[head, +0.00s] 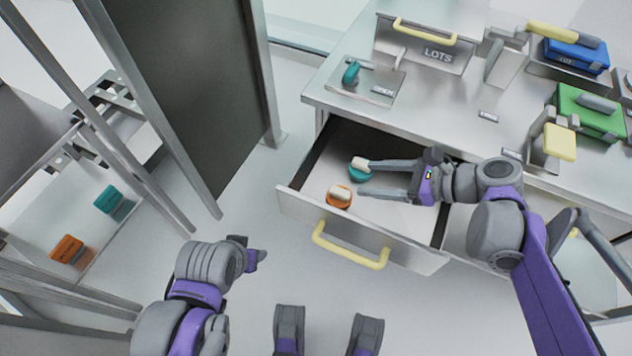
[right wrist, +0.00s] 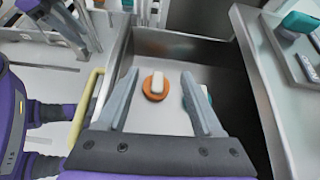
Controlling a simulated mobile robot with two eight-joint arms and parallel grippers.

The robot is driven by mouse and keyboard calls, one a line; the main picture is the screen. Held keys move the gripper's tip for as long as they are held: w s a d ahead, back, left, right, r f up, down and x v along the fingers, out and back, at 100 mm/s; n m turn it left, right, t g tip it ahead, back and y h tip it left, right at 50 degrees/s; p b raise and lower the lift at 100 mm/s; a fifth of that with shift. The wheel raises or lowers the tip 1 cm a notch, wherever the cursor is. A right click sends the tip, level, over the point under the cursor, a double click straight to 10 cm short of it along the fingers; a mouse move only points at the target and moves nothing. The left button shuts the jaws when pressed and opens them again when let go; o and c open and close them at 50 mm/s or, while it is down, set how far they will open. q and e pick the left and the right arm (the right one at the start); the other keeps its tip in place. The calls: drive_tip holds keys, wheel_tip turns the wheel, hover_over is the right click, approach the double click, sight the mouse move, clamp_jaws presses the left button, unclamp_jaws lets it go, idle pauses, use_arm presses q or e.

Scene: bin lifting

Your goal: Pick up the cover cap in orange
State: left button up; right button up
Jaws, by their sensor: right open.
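The orange cover cap (head: 339,197), round with a pale raised grip, lies on the floor of the open drawer (head: 340,245) near its front left. In the right wrist view the orange cap (right wrist: 154,92) shows between my fingers. A teal cap (head: 357,176) with a similar pale grip lies just behind it, mostly hidden by my right finger in the wrist view. My right gripper (head: 364,179) is open over the drawer, fingers pointing left, with nothing held. My left arm's end (head: 256,259) is left of the drawer; its fingers cannot be made out.
The drawer front has a yellow handle (head: 350,247). The counter (head: 450,110) above carries a LOTS box (head: 425,55), a green box (head: 590,112) and a blue box (head: 576,55). A shelf at left holds orange and teal pieces. Drawer walls surround my right gripper.

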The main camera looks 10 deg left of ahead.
drive_tip(key=w, duration=0.1)
drive_tip(key=b, duration=0.3)
approach(342, 191)
drive_tip(key=shift+w+a+f+m, duration=0.2)
drive_tip(key=shift+a+f, duration=0.2)
drive_tip(key=shift+a, duration=0.15)
drive_tip(key=shift+w+a+f+m, duration=0.1)
drive_tip(key=shift+w+a+f, duration=0.05)
drive_tip(key=shift+a+f, duration=0.55)
drive_tip(key=shift+f, duration=0.05)
drive_tip(key=shift+w+a+f, duration=0.15)
drive_tip(key=shift+a, duration=0.35)
drive_tip(key=b+x, duration=0.1)
drive_tip(key=x, duration=0.5)
drive_tip(key=shift+a, duration=0.1)
clamp_jaws()
